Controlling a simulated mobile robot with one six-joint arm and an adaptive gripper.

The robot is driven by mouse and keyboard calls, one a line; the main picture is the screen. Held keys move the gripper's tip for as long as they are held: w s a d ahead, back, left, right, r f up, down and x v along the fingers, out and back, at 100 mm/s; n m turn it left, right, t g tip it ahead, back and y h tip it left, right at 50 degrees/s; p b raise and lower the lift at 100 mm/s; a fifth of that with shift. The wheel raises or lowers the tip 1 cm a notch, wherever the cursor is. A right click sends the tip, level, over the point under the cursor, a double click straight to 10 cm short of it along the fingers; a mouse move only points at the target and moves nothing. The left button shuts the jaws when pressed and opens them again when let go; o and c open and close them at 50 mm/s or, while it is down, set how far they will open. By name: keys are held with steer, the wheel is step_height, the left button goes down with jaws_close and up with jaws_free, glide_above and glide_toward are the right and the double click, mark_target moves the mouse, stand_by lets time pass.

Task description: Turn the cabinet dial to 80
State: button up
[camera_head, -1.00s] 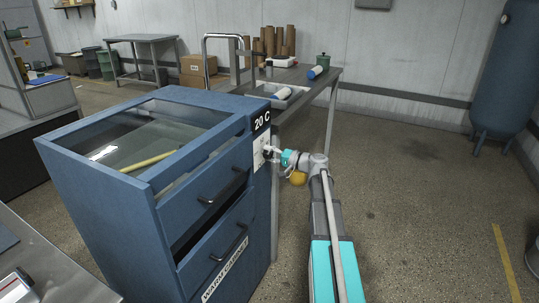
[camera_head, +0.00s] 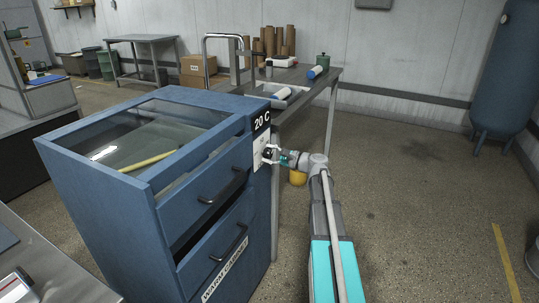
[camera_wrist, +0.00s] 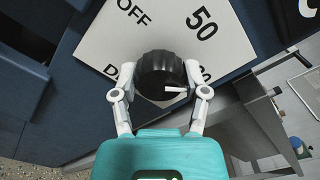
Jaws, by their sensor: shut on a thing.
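The blue cabinet (camera_head: 150,215) stands left of centre in the head view, its display (camera_head: 262,121) reading 20 C. In the wrist view its dial (camera_wrist: 158,70) is a round black knob on a white plate (camera_wrist: 105,40). The plate shows OFF, 50, a label starting with D, and a number ending in 0 that is partly hidden by a finger. The dial's white pointer mark (camera_wrist: 175,89) points right, toward that partly hidden number. My gripper (camera_wrist: 160,93) is shut on the dial, one finger on each side. In the head view my gripper (camera_head: 268,153) is at the cabinet's right face.
A metal table (camera_head: 330,75) with bottles and tubes stands behind the cabinet. The cabinet's drawer handles (camera_head: 222,186) stick out at its front. A blue tank (camera_head: 503,65) is at the far right.

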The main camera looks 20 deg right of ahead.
steer(key=shift+m, duration=2)
steer(key=o, duration=1.1)
steer(key=shift+o, duration=0.2)
steer(key=shift+s, duration=0.1)
steer(key=v, duration=1.1)
steer(key=shift+s+d, duration=0.25)
steer(key=shift+d, duration=0.05)
